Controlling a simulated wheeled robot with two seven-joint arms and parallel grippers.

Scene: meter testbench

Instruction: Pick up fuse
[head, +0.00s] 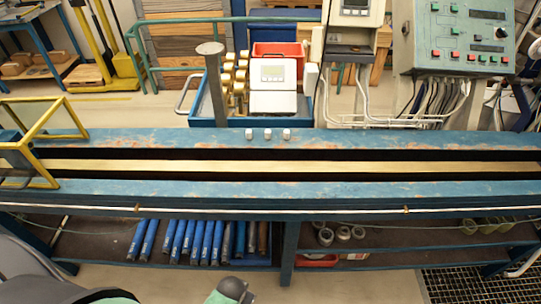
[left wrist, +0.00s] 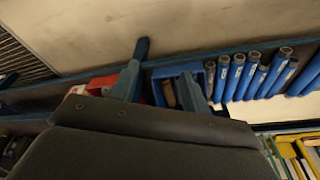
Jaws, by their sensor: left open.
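Three small white pieces (head: 268,134) stand in a short row on the back rail of the blue bench (head: 400,140) in the head view. They may be the fuses, but they are too small to tell.
Blue tubes (head: 205,242) lie on the lower shelf, and also show in the left wrist view (left wrist: 255,72). A yellow frame (head: 38,138) stands at the bench's left end. A blue cart with a white meter (head: 272,75) and a control box (head: 470,38) are behind.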

